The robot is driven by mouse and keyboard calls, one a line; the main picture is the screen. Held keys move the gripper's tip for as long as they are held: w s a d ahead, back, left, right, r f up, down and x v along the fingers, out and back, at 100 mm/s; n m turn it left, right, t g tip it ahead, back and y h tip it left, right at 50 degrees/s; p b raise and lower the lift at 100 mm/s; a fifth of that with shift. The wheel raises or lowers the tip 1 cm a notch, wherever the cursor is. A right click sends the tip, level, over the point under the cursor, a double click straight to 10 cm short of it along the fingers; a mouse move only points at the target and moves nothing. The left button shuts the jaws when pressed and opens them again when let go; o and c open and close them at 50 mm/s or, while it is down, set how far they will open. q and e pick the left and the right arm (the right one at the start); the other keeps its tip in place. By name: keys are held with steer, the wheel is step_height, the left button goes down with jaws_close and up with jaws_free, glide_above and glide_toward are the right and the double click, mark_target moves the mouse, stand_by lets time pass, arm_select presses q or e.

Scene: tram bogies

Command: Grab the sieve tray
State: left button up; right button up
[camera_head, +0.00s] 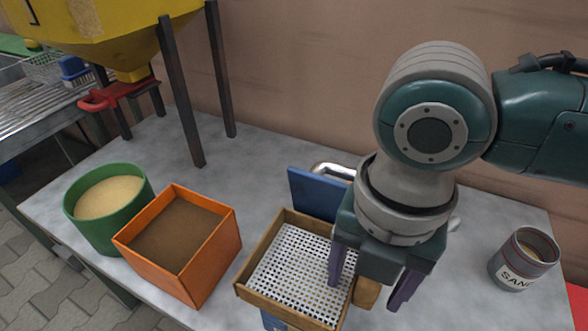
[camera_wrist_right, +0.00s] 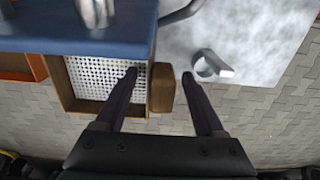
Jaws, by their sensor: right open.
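The sieve tray (camera_head: 301,271) is a wooden frame with a white perforated sheet, at the lower middle of the head view. It also shows at the left in the right wrist view (camera_wrist_right: 93,78). A wooden block-like grip (camera_wrist_right: 162,88) sticks out from its right side. My right gripper (camera_head: 366,295) is open over that side, its dark fingers pointing down. In the wrist view its fingertips (camera_wrist_right: 159,77) appear on either side of the grip, the left one over the mesh. Contact cannot be told. My left gripper is not in view.
A blue panel (camera_head: 318,194) stands behind the tray. An orange box (camera_head: 203,268) and a green round tub (camera_head: 113,235) stand at left, a sand can (camera_head: 526,259) at right. A yellow hopper (camera_head: 105,30) on dark legs is at back left. Bare grey tabletop (camera_head: 235,165) lies between.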

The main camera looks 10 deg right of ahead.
jaws_close()
stand_by(0.5)
